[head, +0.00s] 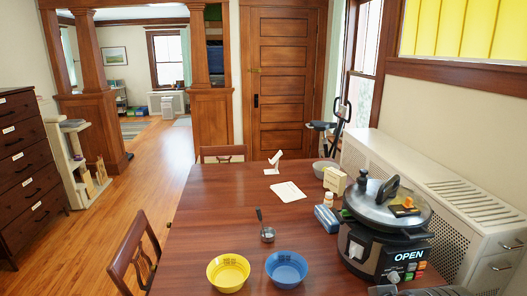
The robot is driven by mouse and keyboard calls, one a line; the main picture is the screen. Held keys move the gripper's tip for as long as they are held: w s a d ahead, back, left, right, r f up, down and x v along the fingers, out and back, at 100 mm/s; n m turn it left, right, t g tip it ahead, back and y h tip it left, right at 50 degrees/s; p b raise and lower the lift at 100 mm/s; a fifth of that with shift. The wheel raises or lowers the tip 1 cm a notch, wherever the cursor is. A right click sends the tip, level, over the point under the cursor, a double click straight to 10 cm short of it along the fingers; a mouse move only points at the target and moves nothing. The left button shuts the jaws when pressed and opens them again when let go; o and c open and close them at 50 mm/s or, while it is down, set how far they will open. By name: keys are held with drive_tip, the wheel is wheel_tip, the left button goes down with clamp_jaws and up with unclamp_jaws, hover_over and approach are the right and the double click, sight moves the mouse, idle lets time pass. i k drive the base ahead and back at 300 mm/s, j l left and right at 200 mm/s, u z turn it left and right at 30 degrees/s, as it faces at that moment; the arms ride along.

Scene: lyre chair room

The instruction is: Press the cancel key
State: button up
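A round black and steel cooker (385,235) stands at the right of the table, its domed lid (384,203) on top with a dark handle. Its black front panel (398,262) has a lit display reading "OPEN". Small coloured keys (420,270), green and red or orange, sit beside and below the display. Their labels are too small to read, so I cannot tell which is the cancel key. Dark grey parts at the bottom edge, below the panel, may be my arm. My gripper's fingers do not show.
A radiator cover (430,190) stands close at right. A chair (135,250) is at left.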

sight(417, 275)
drive_tip(key=z, duration=1)
